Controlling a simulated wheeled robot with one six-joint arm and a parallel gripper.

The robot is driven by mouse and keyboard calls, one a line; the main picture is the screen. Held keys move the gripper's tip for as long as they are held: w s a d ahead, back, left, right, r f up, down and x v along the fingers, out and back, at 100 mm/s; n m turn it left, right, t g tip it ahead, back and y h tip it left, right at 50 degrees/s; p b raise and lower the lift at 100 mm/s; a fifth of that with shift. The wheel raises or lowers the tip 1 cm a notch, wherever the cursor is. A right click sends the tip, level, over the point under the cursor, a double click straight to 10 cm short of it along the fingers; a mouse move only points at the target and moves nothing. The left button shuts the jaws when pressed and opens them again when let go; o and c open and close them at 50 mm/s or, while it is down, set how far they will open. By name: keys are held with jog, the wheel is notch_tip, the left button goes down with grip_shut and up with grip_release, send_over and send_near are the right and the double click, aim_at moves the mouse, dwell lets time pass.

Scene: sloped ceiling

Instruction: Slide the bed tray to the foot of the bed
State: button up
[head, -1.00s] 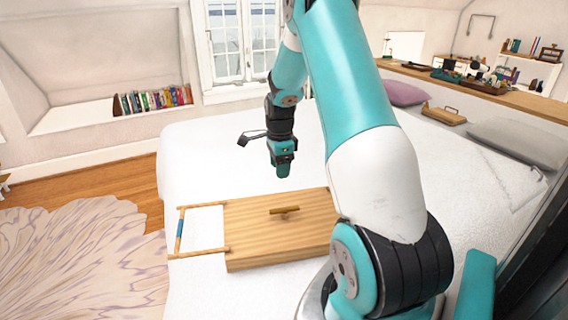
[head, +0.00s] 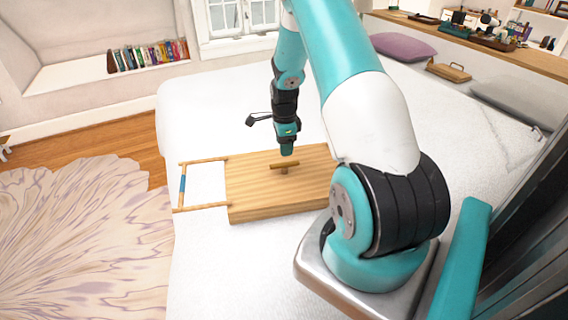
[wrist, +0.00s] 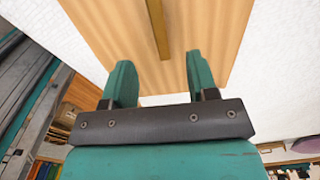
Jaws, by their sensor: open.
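The wooden bed tray (head: 262,203) lies flat on the white bed (head: 205,270). A raised wooden bar handle (head: 285,165) stands on its top, and a frame-like leg (head: 183,185) with a blue band sticks out on the left. My gripper (head: 287,151) points down just above the handle. In the wrist view my gripper (wrist: 156,82) is open, with its two teal fingers apart and nothing between them. The handle (wrist: 157,28) lies ahead of the fingertips, roughly in line with the gap, over the tray top (wrist: 205,25). The tray's right end is hidden behind my arm.
A purple pillow (head: 403,47), a grey pillow (head: 507,105) and a small wooden board with a handle (head: 448,70) lie toward the bed's head. A shelf with several items (head: 485,38) runs behind them. A rug (head: 85,235) covers the floor at left.

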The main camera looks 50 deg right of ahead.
aim_at(284, 163)
notch_tip(284, 163, down, 9)
jog(key=shift+f+p, duration=0.15)
jog(key=shift+p, duration=0.4)
grip_shut()
dwell(1.2)
